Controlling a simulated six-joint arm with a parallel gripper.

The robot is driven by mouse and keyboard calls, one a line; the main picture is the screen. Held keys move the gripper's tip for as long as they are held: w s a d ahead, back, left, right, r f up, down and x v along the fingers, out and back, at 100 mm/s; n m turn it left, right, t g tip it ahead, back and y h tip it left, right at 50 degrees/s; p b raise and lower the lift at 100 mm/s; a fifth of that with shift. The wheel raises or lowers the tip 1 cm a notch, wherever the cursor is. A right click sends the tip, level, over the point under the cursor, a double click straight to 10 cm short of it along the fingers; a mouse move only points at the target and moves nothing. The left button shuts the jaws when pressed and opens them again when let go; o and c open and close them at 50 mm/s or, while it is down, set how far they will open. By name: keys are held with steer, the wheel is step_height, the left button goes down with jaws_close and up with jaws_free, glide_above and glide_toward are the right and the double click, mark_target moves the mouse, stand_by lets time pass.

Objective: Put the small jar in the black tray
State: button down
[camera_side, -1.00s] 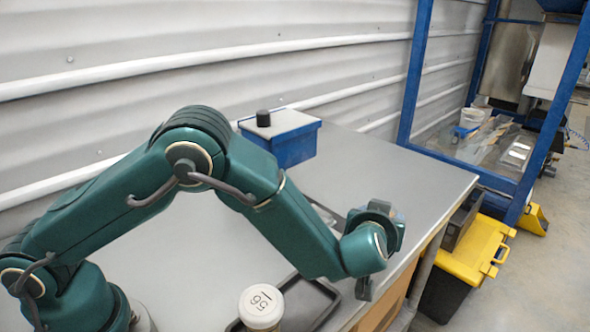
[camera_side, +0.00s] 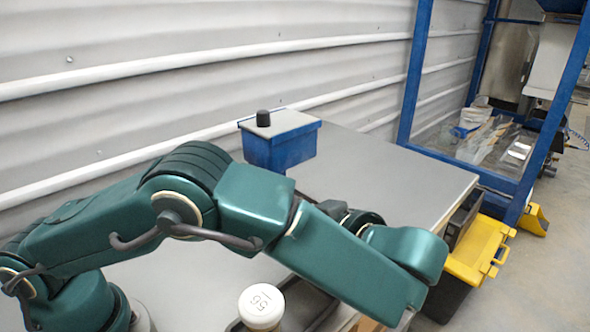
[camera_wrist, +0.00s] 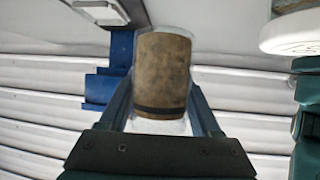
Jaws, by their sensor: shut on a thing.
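My gripper (camera_wrist: 163,82) is shut on a small clear jar (camera_wrist: 163,65) with brown contents and a dark band near one end. The jar sits between the two fingers in the wrist view. In the side view my arm hides the gripper and the held jar. The black tray (camera_side: 318,308) is at the bottom of the side view, partly covered by my arm and cut by the frame edge. A white-lidded jar (camera_side: 262,304) marked 56 overlaps the tray in the picture; its base is out of frame. A white lid also shows at the wrist view's upper right (camera_wrist: 292,34).
A blue box (camera_side: 280,147) with a pale lid and black knob stands at the back of the grey table (camera_side: 410,185), by the corrugated wall. A yellow-lidded black case (camera_side: 478,255) and a blue frame (camera_side: 411,80) stand beyond the table's right edge. The table's right part is clear.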

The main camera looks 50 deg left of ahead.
steer(key=shift+s+d+f, duration=0.15)
steer(key=shift+s+d, duration=0.3)
steer(key=shift+s, duration=0.3)
steer(key=shift+s+d+f, duration=0.15)
steer(key=shift+d+f, duration=0.05)
steer(key=shift+d, duration=0.2)
steer(key=shift+f, duration=3.8)
steer(key=shift+f, duration=0.35)
jaws_free()
steer(key=shift+d, duration=0.15)
